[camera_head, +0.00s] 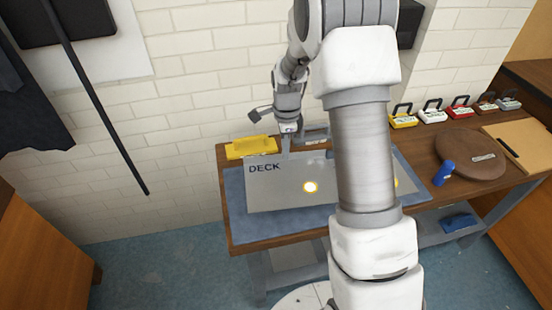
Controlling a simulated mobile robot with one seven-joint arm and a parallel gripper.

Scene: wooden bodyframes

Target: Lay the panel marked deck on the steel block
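The panel marked DECK (272,190) is a flat light grey sheet with dark lettering at its far left corner. It appears to lie on the blue mat (236,205) on the bench; my arm hides its right part. My gripper (287,148) is at the panel's far edge, to the right of the lettering. Its fingers are small and blurred, so I cannot tell whether they touch or hold the panel. A grey, bar-like piece (316,133) is just behind and right of the gripper. I cannot pick out the steel block for certain; it may be hidden.
A yellow object (250,147) lies at the bench's far left corner. Bright yellow round spots show on or through the panel. A brick wall stands close behind.

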